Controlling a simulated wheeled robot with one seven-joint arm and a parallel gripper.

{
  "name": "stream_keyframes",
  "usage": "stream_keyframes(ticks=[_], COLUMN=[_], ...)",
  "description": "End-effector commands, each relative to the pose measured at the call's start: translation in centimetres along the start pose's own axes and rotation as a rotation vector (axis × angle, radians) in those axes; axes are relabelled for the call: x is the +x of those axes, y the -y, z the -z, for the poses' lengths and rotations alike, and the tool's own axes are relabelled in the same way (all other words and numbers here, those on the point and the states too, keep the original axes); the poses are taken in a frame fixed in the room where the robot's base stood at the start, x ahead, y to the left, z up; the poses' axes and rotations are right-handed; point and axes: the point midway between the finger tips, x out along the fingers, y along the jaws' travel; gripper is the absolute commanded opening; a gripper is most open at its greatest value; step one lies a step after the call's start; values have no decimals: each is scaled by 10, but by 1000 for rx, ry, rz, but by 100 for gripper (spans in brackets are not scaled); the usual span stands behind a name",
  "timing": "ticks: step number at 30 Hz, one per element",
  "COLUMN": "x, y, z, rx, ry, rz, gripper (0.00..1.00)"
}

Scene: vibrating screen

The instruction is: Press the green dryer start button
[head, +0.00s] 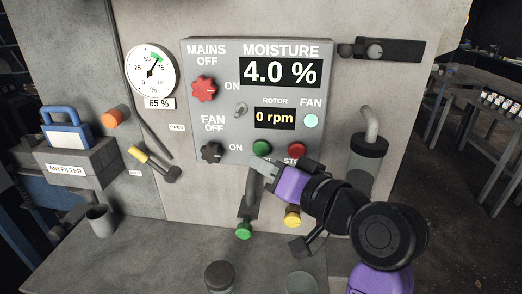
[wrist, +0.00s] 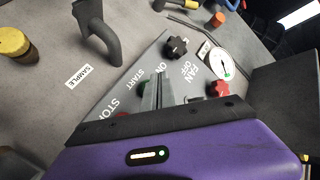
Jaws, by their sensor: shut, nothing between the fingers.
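The green start button (head: 261,147) is on the lower part of the grey control panel (head: 222,130), left of the red stop button (head: 297,150). My gripper (head: 257,163) is shut and empty, with its fingertips just below the green button in the head view. They hide part of the START label. In the wrist view the shut fingers (wrist: 158,90) point at the panel, and a bit of the green button (wrist: 143,86) shows beside them. I cannot tell whether the fingertips touch it. The rotor display (head: 275,118) reads 0 rpm.
A red mains knob (head: 204,88) and a black fan knob (head: 211,153) are on the panel's left. The fan lamp (head: 311,121) is pale green.

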Motion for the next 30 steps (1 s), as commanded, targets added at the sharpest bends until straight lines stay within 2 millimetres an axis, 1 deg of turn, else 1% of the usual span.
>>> stream_keyframes(ticks=[2,7,30], x=[4,9,9], y=[-3,-6,-6], z=[4,6,7], rx=[1,-1,-1], ry=[-1,0,0], rz=[0,1,1], gripper=[0,0,0])
